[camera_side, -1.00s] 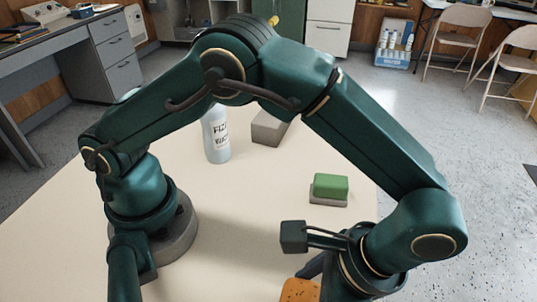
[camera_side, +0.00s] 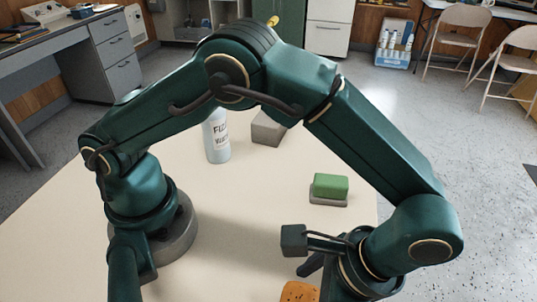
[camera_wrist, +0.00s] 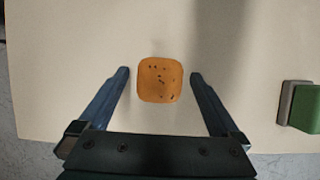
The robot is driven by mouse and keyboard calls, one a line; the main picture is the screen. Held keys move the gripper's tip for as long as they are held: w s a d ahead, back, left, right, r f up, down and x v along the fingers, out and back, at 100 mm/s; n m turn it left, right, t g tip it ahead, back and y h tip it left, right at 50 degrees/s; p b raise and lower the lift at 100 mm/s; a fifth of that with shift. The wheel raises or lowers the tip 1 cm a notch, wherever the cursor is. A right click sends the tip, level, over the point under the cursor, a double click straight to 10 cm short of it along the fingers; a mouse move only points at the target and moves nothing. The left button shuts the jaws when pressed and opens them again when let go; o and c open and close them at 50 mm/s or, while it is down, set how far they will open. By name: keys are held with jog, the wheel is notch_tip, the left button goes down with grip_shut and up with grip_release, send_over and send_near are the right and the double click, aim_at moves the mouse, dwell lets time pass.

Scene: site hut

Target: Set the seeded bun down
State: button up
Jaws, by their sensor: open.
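The seeded bun (camera_wrist: 160,80) is orange-brown with dark specks and a rounded square outline. In the wrist view it lies on the pale table, between and slightly beyond the tips of my open gripper (camera_wrist: 159,74), with a gap on each side. In the side view only part of the bun (camera_side: 299,291) shows, at the bottom edge. There my gripper (camera_side: 310,265) is mostly hidden by the wrist, with one dark finger showing above the bun.
A green block on a grey base (camera_side: 330,188) stands near the table's right edge, and shows at right in the wrist view (camera_wrist: 303,106). A white labelled bottle (camera_side: 216,138) and a grey block (camera_side: 268,129) stand farther back. The table (camera_side: 255,215) between is clear.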

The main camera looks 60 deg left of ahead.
jog(key=w+a+r+n+t+h, duration=0.1)
jog(key=w+r, duration=0.2)
jog(key=r, duration=0.3)
jog(key=w+a+r+n+h, duration=0.1)
jog(key=w+a+r, duration=0.1)
jog(key=r, duration=0.4)
jog(key=s+a+r+n+t, duration=0.1)
jog(key=s+a+n+t, duration=0.1)
jog(key=a, duration=0.6)
jog(key=s+a+r+n+t+h, duration=0.1)
jog(key=s+a+n+t, duration=0.1)
jog(key=a+n+t, duration=0.3)
jog(key=a, duration=0.3)
jog(key=shift+s+a+r+t, duration=0.15)
jog(key=shift+a+r+t, duration=0.15)
jog(key=shift+r+t, duration=0.1)
